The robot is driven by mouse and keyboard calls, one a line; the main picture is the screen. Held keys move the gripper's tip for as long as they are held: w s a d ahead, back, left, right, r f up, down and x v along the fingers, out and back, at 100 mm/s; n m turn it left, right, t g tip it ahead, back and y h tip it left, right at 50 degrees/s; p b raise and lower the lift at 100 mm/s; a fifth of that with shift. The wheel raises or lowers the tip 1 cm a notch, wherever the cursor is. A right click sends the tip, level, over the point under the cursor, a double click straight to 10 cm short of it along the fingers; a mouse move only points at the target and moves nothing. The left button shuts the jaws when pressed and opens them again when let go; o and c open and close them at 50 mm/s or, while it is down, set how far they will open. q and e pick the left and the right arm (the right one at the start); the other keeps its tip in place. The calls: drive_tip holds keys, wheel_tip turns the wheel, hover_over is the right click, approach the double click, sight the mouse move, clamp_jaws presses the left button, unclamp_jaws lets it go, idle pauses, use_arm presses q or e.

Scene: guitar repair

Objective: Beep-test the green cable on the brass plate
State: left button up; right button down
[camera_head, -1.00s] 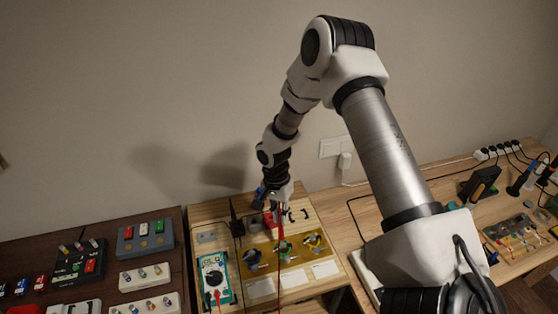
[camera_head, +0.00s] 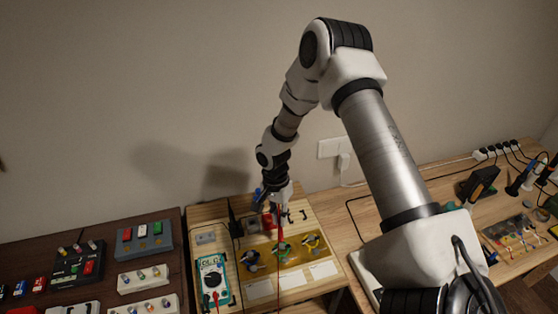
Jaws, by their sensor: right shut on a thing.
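The brass plate (camera_head: 268,263) lies on the light wooden board at the middle bottom. It carries several small round parts with coloured bits. A small green bit (camera_head: 282,246), perhaps the green cable, shows at the middle part. My right gripper (camera_head: 277,206) is above the plate's back edge, shut on a thin red probe (camera_head: 279,228) that points down towards the middle part. I cannot tell whether its tip touches. A red lead runs down past the plate. The teal multimeter (camera_head: 213,279) lies left of the plate; its display is too small to read. My left gripper is out of view.
A black probe-like thing (camera_head: 236,226) stands behind the meter. A red block (camera_head: 267,222) sits behind the plate. Boxes with coloured switches (camera_head: 145,237) fill the dark table at left. Tools and a black stand (camera_head: 480,184) are at right. My right arm crosses the middle.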

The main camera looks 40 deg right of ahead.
drive_tip(key=shift+f, duration=0.6)
idle(3.1)
idle(0.5)
drive_tip(key=shift+r, duration=3)
